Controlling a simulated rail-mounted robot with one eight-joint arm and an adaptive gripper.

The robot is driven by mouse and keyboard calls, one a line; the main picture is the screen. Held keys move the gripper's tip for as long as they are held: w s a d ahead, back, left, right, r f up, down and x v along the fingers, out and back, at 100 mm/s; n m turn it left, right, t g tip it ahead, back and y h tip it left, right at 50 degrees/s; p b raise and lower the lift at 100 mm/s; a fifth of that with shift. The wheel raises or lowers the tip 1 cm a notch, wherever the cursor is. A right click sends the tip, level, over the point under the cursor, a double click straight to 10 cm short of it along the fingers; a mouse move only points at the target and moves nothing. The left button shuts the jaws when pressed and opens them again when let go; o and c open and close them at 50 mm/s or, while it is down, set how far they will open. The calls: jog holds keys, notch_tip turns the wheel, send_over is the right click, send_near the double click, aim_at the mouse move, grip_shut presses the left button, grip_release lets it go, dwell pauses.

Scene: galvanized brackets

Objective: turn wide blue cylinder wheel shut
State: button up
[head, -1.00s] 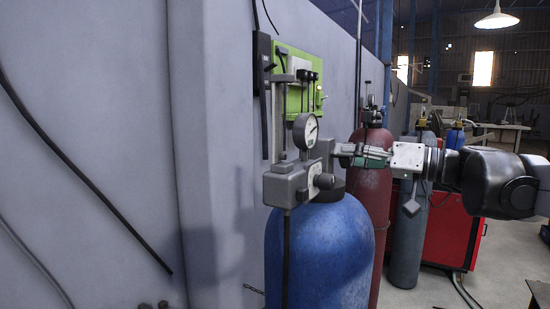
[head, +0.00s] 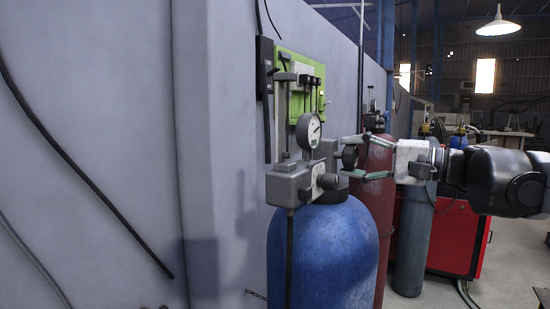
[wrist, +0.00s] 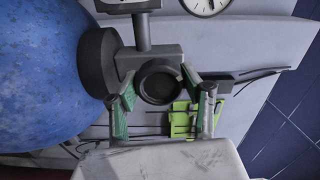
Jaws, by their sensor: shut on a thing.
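The wide blue cylinder (head: 322,250) stands upright by the wall, with a grey valve block and a round gauge (head: 308,131) on top. Its dark round wheel (head: 350,157) faces right, toward my arm. My gripper (head: 347,156) reaches in from the right, one finger above the wheel and one below. In the wrist view the wheel (wrist: 159,84) sits between the two green-padded fingertips (wrist: 157,80), which are shut on its rim. How far the wheel is turned cannot be told.
A dark red cylinder (head: 378,190) and a grey cylinder (head: 412,250) stand behind, close to my gripper. A green panel (head: 300,85) hangs on the wall above the gauge. A red cabinet (head: 455,238) is at the right.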

jog(key=m, duration=0.6)
jog(key=shift+m+b, duration=0.3)
dwell(0.4)
jog(key=o, duration=1.2)
jog(key=v, duration=1.2)
